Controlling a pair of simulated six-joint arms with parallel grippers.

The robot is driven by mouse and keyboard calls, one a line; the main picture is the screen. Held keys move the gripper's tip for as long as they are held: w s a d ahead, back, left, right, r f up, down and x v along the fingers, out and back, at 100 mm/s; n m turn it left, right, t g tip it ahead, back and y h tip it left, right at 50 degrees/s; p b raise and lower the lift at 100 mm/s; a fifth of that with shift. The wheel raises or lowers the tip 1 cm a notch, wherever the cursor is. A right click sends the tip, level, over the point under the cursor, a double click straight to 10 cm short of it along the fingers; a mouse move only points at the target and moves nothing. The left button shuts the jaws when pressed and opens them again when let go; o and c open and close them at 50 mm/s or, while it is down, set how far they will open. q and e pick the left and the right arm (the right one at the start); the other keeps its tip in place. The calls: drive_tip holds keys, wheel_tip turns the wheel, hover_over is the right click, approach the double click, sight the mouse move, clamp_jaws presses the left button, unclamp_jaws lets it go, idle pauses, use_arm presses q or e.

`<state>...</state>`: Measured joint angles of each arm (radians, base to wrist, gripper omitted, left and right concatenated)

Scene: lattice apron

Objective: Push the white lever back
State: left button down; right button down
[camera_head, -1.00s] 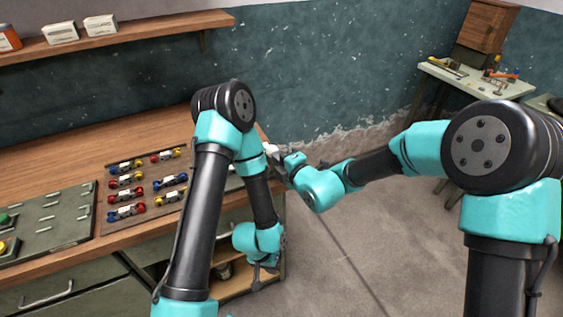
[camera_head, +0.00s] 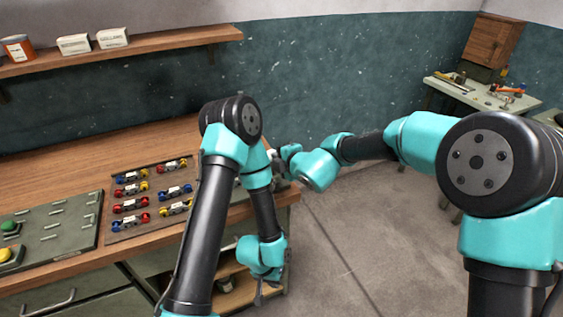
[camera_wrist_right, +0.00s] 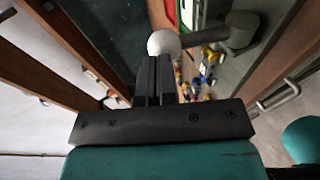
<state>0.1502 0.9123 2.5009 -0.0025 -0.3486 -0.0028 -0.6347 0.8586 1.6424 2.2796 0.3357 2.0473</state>
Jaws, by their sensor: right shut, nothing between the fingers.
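The white lever's round white knob (camera_wrist_right: 163,42) shows in the right wrist view, with a grey shaft (camera_wrist_right: 208,38) running off to the right. My right gripper (camera_wrist_right: 155,62) is shut and empty. Its fingertips are right at the knob and overlap its lower edge; I cannot tell whether they touch. In the head view my right gripper (camera_head: 279,160) is at the right end of the workbench, partly hidden behind my left arm, and the lever is mostly hidden there. My left gripper (camera_head: 260,291) hangs low beside the bench's right end, too small to read.
The wooden workbench (camera_head: 60,170) bears a panel of small coloured parts (camera_head: 150,195) and a green plate with buttons (camera_head: 60,232). A wall shelf (camera_head: 130,47) runs above. Clear floor (camera_head: 370,240) lies right of the bench; a side table (camera_head: 470,95) stands farther back.

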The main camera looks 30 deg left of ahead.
drive_tip(key=shift+w+a+r, duration=0.1)
drive_tip(key=shift+w+a, duration=0.25)
drive_tip(key=shift+a, duration=0.05)
idle(0.4)
drive_tip(key=shift+d+r, duration=0.1)
drive_tip(key=shift+s+d+r, duration=0.15)
drive_tip(key=shift+d+r, duration=0.05)
drive_tip(key=r+v, duration=0.2)
drive_tip(key=v, duration=1.1)
drive_tip(key=shift+w+a+r, duration=0.15)
drive_tip(key=shift+w+a, duration=0.2)
